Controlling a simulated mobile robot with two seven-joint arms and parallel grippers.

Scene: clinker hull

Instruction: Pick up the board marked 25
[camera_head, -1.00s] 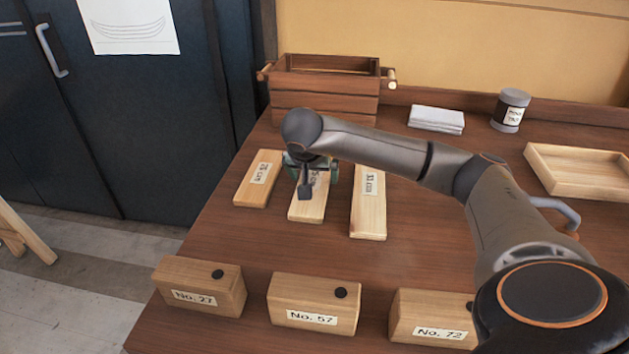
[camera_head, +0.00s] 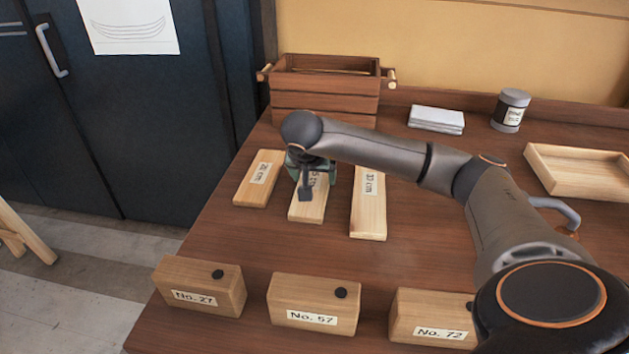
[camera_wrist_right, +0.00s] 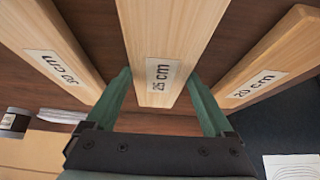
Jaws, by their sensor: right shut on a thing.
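The board marked 25 cm (camera_head: 307,209) is a pale flat plank lying on the bench, the middle one of three. It also shows in the right wrist view (camera_wrist_right: 168,25), with its label facing up. My right gripper (camera_head: 312,172) is over the far half of this board and shut on it, with one green finger along each long side. The gripper hides part of the label in the head view. The board marked 20 cm (camera_head: 258,178) lies to its left and the board marked 30 cm (camera_head: 369,210) to its right. My left gripper is out of view.
A slatted wooden crate (camera_head: 325,104) stands behind the boards. Blocks No. 27 (camera_head: 200,285), No. 57 (camera_head: 314,302) and No. 72 (camera_head: 425,315) line the front. Folded cloths (camera_head: 436,119), a can (camera_head: 510,112) and a shallow tray (camera_head: 545,178) are at right.

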